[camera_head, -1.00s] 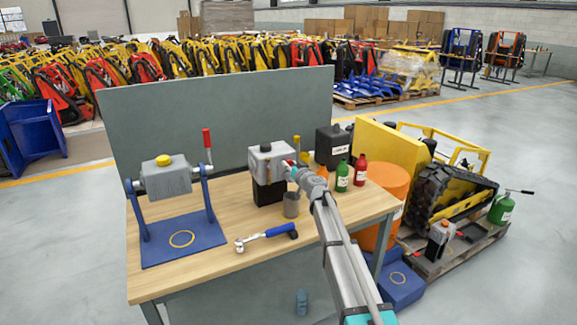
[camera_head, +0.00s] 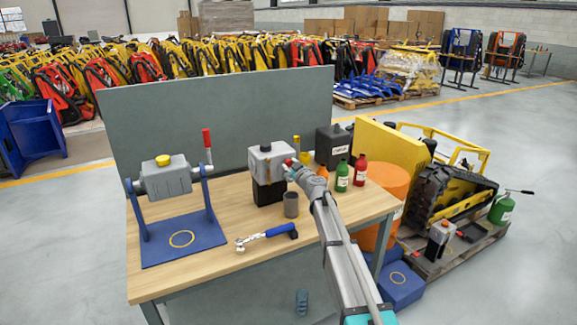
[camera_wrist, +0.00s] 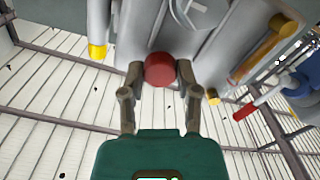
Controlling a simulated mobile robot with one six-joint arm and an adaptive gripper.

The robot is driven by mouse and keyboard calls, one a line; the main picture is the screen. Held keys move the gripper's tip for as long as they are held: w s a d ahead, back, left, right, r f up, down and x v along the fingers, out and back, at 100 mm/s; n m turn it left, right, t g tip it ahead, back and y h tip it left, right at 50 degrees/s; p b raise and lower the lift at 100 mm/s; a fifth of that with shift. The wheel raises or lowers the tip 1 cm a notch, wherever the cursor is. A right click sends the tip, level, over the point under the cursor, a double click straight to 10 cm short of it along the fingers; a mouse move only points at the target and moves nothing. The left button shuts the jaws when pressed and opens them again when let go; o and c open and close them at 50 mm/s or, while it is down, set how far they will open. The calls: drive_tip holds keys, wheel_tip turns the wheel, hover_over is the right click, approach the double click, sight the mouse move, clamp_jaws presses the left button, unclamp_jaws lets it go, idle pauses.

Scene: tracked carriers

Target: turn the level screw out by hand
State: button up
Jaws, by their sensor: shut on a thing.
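The level screw shows as a round red head (camera_wrist: 160,69) on the face of a grey housing (camera_wrist: 190,40) in the wrist view. My gripper (camera_wrist: 159,75) is shut on this red head, one finger on each side. In the head view the grey housing (camera_head: 268,152) stands on a black block on the workbench, and my gripper (camera_head: 290,165) reaches its right side. The screw's thread is hidden, and I cannot tell how far it is out.
On the wooden workbench (camera_head: 230,268) are a grey cup (camera_head: 291,204), a blue-handled ratchet (camera_head: 266,236) and a grey drum on a blue stand (camera_head: 183,240). Green (camera_head: 342,177) and red (camera_head: 360,171) bottles and a black canister (camera_head: 332,146) stand behind my arm.

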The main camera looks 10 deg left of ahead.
drive_tip(key=shift+n, duration=0.3)
drive_tip(key=n, duration=0.9)
idle(0.3)
drive_tip(key=o, duration=0.9)
drive_tip(key=shift+o, duration=0.2)
